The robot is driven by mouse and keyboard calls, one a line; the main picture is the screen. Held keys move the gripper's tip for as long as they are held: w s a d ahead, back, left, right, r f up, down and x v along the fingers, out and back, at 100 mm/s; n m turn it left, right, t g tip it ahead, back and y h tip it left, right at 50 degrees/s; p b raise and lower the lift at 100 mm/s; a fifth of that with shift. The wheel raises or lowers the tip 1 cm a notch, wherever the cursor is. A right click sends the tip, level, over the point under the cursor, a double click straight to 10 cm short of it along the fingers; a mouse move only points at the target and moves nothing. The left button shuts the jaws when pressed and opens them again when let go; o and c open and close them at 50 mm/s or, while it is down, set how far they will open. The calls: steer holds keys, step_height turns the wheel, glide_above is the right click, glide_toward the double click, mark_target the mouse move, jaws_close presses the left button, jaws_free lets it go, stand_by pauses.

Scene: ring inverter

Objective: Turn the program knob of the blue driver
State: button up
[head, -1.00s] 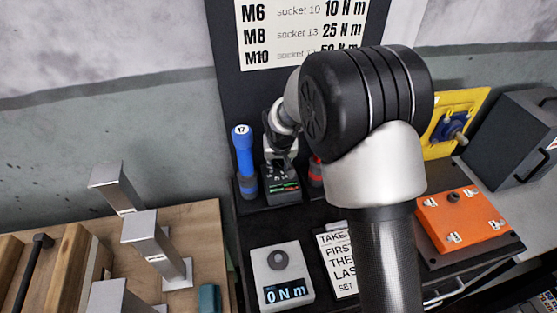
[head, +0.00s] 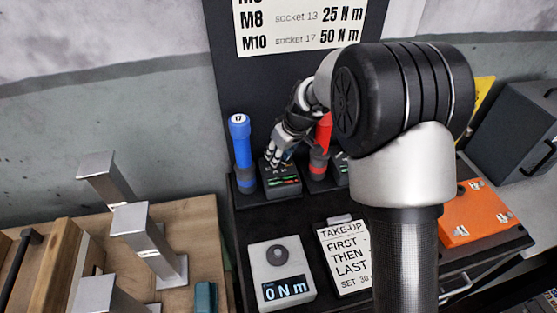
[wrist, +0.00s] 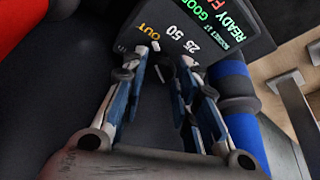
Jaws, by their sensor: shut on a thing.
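The blue driver (head: 241,150), marked 17, stands upright in the rack; its blue and black body also shows at the right of the wrist view (wrist: 238,105). Beside it is its black control box (head: 283,185), with a lit screen. In the wrist view the box (wrist: 215,45) shows OUT, 25 and 50 around the knob area, and READY and GOOD on the screen. My gripper (wrist: 168,62) reaches the box's knob area, its two fingers close on the program knob, which they mostly hide. In the head view my gripper (head: 273,159) comes down from the upper right.
The red driver (head: 321,145) stands just right of the box, close to my wrist. A torque tester (head: 282,272) reading 0 N m and a take-up card (head: 342,255) lie in front. Metal posts (head: 145,235) stand left; an orange box (head: 478,213) lies right.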

steer(key=shift+n, duration=0.3)
steer(key=o, duration=1)
steer(key=shift+r, duration=0.1)
steer(key=v, duration=1.2)
steer(key=shift+w+d, duration=0.1)
